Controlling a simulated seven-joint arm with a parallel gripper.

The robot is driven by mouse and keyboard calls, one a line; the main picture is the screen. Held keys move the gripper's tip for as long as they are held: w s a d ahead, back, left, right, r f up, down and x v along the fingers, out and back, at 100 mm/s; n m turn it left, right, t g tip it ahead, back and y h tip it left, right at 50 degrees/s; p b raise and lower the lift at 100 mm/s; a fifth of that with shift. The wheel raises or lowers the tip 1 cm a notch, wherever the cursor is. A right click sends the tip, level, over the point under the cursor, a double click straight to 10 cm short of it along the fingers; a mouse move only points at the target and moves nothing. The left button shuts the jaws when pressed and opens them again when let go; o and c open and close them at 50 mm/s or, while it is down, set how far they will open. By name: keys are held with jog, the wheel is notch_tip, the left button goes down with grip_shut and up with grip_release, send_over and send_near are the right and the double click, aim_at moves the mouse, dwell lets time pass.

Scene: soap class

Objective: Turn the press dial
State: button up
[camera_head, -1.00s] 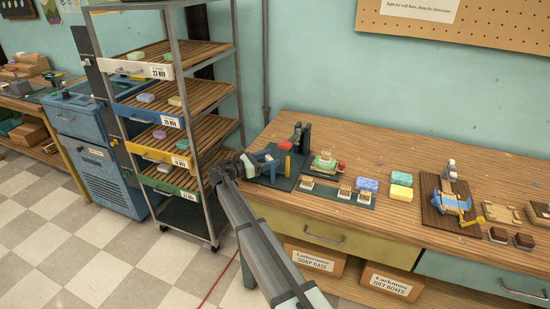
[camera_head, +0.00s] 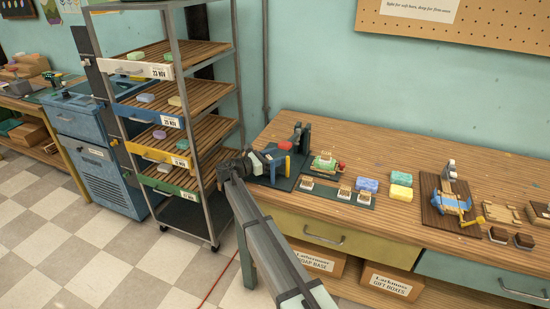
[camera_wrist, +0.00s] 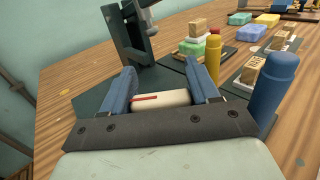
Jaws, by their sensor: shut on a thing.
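The press (camera_head: 303,139) is a dark green upright frame on a flat base at the left end of the wooden bench. It also shows in the wrist view (camera_wrist: 130,38), in front of my gripper. The press dial (camera_wrist: 165,99) is a cream rounded piece with a red line on it. My gripper (camera_wrist: 160,84) has its two blue fingers on either side of the dial and is shut on it. In the head view my gripper (camera_head: 276,160) is at the left of the press, and the dial cannot be made out there.
A yellow peg (camera_wrist: 213,60) and a blue peg (camera_wrist: 274,88) stand right of my fingers. Stamps (camera_head: 344,191) and soaps (camera_head: 401,192) lie to the right on the bench. A tall curing rack (camera_head: 212,130) stands close to the left of my arm.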

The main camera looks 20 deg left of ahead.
jog(key=c, duration=0.5)
jog(key=shift+n+t+y, duration=0.4)
jog(key=shift+y, duration=0.1)
jog(key=shift+n+t+y, duration=0.6)
jog(key=shift+n+y, duration=0.1)
jog(key=shift+y, duration=0.2)
jog(key=n+y, duration=0.1)
jog(key=n+t+y, duration=0.1)
jog(key=y, duration=0.1)
jog(key=n+y, duration=0.1)
jog(key=y, duration=0.1)
jog(key=shift+a+t, duration=0.35)
jog(key=shift+t, duration=0.05)
jog(key=n+y, duration=0.2)
jog(key=y, duration=0.1)
jog(key=a+n+y, duration=0.1)
jog(key=n+y, duration=0.1)
jog(key=y, duration=0.1)
jog(key=shift+n+y, duration=0.3)
jog(key=shift+a+n+g+y, duration=0.15)
jog(key=shift+n+y, duration=0.35)
jog(key=shift+y, duration=0.25)
jog(key=shift+a+n+g+y, duration=0.15)
jog(key=shift+n+y, duration=0.35)
jog(key=shift+y, duration=0.55)
jog(key=o, duration=1.1)
